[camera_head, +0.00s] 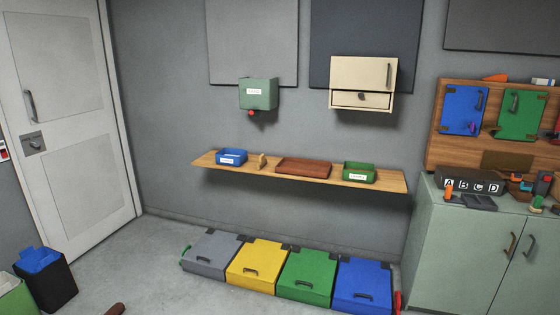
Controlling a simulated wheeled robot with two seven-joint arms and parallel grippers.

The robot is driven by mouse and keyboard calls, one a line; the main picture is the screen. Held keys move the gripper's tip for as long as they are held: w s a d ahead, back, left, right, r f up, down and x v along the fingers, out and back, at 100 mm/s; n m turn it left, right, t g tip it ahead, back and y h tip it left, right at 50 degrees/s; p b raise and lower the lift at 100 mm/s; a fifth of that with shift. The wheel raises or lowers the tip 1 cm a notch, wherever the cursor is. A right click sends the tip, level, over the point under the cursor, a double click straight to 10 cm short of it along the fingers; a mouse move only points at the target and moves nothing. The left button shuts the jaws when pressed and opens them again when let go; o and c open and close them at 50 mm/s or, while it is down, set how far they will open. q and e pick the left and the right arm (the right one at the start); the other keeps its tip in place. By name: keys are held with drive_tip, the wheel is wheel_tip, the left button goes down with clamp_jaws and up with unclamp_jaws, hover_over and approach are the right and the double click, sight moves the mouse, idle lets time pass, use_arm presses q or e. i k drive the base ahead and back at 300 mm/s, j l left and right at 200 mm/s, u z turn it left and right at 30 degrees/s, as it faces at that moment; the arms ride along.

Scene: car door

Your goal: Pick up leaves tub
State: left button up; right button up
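A small green tub (359,173) with a white label stands on the right part of a wooden wall shelf (225,168). A small blue tub (232,157) with a white label stands on the left part of the same shelf. The lettering on both labels is too small to read, so I cannot tell from it which one is the leaves tub. Neither of my grippers is in view.
A reddish-brown tray (304,168) and a small tan object (262,161) sit between the tubs. A green box (258,93) and cream cabinet (363,82) hang above. Lidded floor bins (256,264) line the wall below. A green cabinet (465,250) stands right; open floor lies in front.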

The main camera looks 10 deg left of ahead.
sight(362, 173)
drive_tip(key=i+j, duration=0.1)
drive_tip(key=i, duration=0.55)
drive_tip(key=i+j+u, duration=0.1)
drive_tip(key=i, duration=0.5)
